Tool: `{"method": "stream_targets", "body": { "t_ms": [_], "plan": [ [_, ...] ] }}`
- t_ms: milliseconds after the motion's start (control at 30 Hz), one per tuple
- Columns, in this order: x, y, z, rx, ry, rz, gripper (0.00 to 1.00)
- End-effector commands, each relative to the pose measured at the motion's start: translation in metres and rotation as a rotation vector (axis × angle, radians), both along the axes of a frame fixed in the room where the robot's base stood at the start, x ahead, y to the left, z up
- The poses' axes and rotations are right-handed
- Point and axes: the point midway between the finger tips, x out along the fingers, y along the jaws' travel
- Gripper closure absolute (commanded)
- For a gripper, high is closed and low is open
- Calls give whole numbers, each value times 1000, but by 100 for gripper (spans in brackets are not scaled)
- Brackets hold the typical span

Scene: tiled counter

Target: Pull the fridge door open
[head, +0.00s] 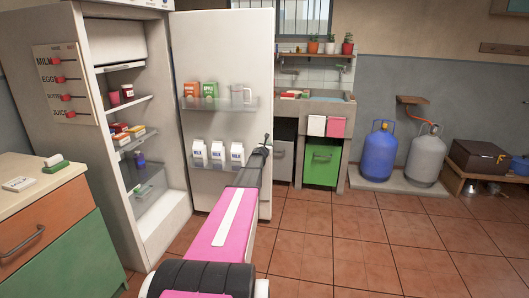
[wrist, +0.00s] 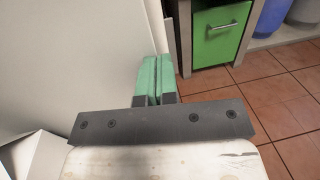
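The white fridge (head: 25,75) stands at the left in the head view, with its inner shelves showing. Its door (head: 225,50) stands wide open, and its inner side with racks of cartons and a jug faces me. My gripper (head: 267,146) is at the door's right edge, low down, partly hidden by my arm. In the wrist view the two green fingers of my gripper (wrist: 157,75) lie together, with nothing visible between them. A pale panel, apparently the door (wrist: 75,60), is close on their left. The door handle is not visible, and I cannot tell whether the fingers touch the door.
A counter (head: 25,215) with an orange drawer stands at the front left. Behind the door are a sink (head: 325,107) and a green cabinet (head: 321,166). Blue (head: 378,152) and grey (head: 426,157) gas cylinders stand at the back. The tiled floor (head: 400,235) at the right is clear.

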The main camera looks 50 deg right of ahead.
Motion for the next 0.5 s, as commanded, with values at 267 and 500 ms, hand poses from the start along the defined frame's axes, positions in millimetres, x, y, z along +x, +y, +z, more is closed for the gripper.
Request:
{"method": "stream_targets", "body": {
  "t_ms": [267, 500],
  "plan": [
    [42, -77, -1, -1, -1, 0, 100],
    [72, -121, -1, 0, -1, 0, 100]
  ]
}}
